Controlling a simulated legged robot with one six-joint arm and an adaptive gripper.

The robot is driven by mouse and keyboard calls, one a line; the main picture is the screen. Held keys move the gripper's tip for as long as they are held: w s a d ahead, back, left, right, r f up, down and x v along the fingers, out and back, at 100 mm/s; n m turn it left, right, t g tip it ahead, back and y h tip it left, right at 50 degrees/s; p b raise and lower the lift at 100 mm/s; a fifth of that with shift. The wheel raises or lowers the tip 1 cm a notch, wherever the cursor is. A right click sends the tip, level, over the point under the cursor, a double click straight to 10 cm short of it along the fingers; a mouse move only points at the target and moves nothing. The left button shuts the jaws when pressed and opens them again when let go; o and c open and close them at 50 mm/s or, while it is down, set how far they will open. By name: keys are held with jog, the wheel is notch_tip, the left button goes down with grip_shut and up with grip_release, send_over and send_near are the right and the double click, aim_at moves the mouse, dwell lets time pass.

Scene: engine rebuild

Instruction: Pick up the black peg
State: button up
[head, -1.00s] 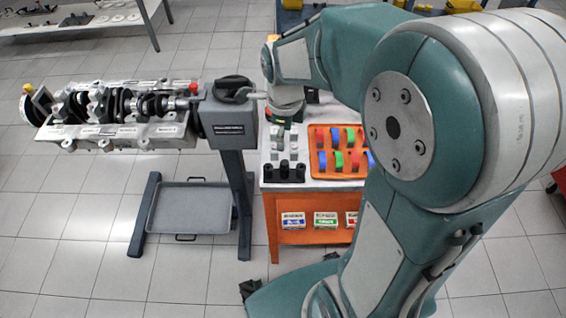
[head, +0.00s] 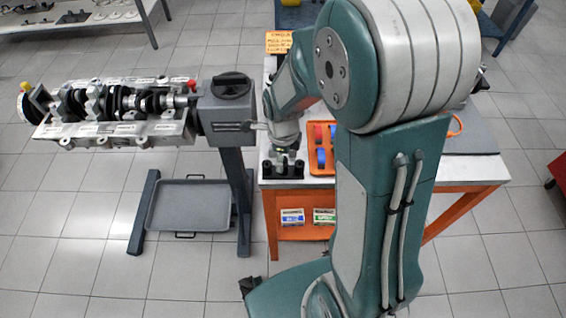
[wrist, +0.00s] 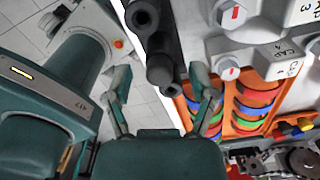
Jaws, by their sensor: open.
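Several black pegs (head: 283,169) stand in a dark group at the front left corner of the workbench in the head view. In the wrist view black pegs (wrist: 160,68) show at the top centre, seen nearly end-on. My gripper (wrist: 160,78) is open, one finger on either side of the nearer pegs in the picture, with nothing visibly held. I cannot tell whether the fingers are level with the pegs or above them. In the head view my gripper (head: 284,152) is just over the pegs, its fingers small and partly hidden.
Pale caps (wrist: 277,58) with printed labels sit right of the pegs in the wrist view. An orange tray (head: 322,168) of coloured shells lies beside the pegs. The engine stand (head: 230,118) with its crankshaft is on the left. Floor shows between stand and bench.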

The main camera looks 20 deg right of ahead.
grip_shut()
jog(key=shift+r, duration=0.1)
notch_tip(320, 180, up, 10)
dwell(0.5)
